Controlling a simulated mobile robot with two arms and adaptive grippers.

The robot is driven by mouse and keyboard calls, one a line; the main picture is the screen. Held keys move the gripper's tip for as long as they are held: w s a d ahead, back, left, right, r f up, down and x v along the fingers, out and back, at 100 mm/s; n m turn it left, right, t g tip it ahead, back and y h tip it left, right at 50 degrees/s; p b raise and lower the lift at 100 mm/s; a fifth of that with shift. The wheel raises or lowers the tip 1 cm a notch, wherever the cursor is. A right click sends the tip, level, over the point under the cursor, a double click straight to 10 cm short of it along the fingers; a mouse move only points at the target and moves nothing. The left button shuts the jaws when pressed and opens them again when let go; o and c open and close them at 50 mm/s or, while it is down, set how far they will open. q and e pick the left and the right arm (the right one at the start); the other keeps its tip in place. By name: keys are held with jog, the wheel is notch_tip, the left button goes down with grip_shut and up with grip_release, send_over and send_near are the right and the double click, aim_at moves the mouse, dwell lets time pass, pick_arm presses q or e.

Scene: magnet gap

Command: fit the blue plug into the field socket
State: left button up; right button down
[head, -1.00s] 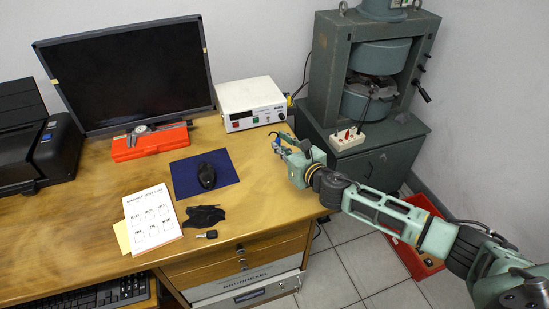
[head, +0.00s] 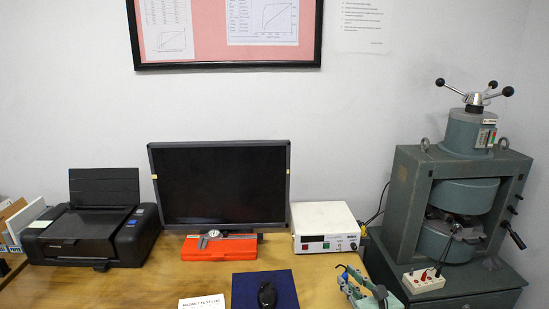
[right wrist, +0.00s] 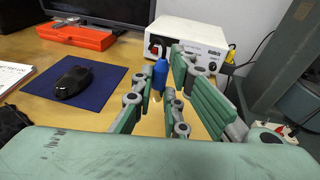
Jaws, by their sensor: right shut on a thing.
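My right gripper (head: 350,275) is shut on the blue plug, above the desk's right part in front of the white power supply. In the right wrist view the blue plug (right wrist: 160,74) stands upright between the fingertips (right wrist: 163,80). A white socket block (head: 424,281) with red and black parts sits at the front of the green electromagnet (head: 468,200), right of my gripper and apart from it. A dark cable runs from the block to the magnet. The block's edge also shows at the right in the right wrist view (right wrist: 275,132). I cannot read any socket label. My left gripper is not in view.
The white power supply (head: 323,228) stands behind my right gripper. A monitor (head: 222,184), an orange caliper case (head: 218,248), a printer (head: 88,225) and a black mouse (head: 267,295) on a blue mat (head: 243,288) are further left. The magnet frame rises at the right.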

jog(key=s+r+m+h, duration=0.1)
jog(key=s+r, duration=0.3)
jog(key=s, duration=0.5)
jog(key=s+a+r+m+h, duration=0.1)
jog(key=s+r+m+h, duration=0.1)
jog(key=s, duration=0.7)
notch_tip(320, 180, up, 2)
jog(key=shift+s+a+h, duration=0.2)
jog(key=shift+s+h, duration=0.15)
jog(key=shift+h, duration=0.25)
jog(key=shift+d+f, duration=0.1)
